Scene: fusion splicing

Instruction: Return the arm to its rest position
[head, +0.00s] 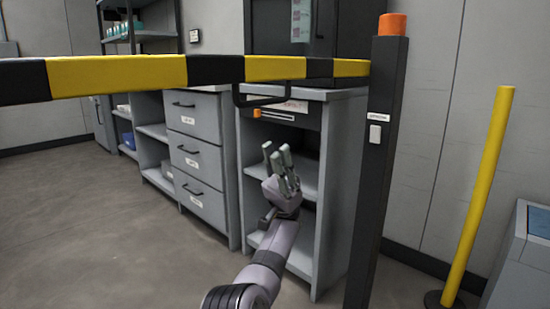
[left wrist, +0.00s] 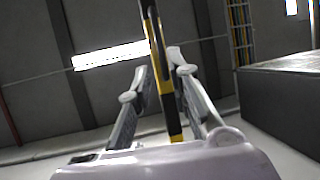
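My left arm (head: 268,262) reaches up from the bottom middle of the head view, and its gripper (head: 277,158) points upward in front of the grey shelf unit. The gripper's fingers stand apart with nothing between them. In the left wrist view the gripper (left wrist: 158,72) also shows its two fingers spread, with the striped yellow-and-black bar (left wrist: 166,85) seen behind the gap. My right gripper is in neither view.
A yellow-and-black barrier bar (head: 120,74) crosses the upper head view to a dark post (head: 378,150) with an orange top, right of my arm. A yellow pole (head: 478,200) stands farther right. Grey drawers (head: 195,155) and open shelves (head: 300,180) stand behind. Floor at left is clear.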

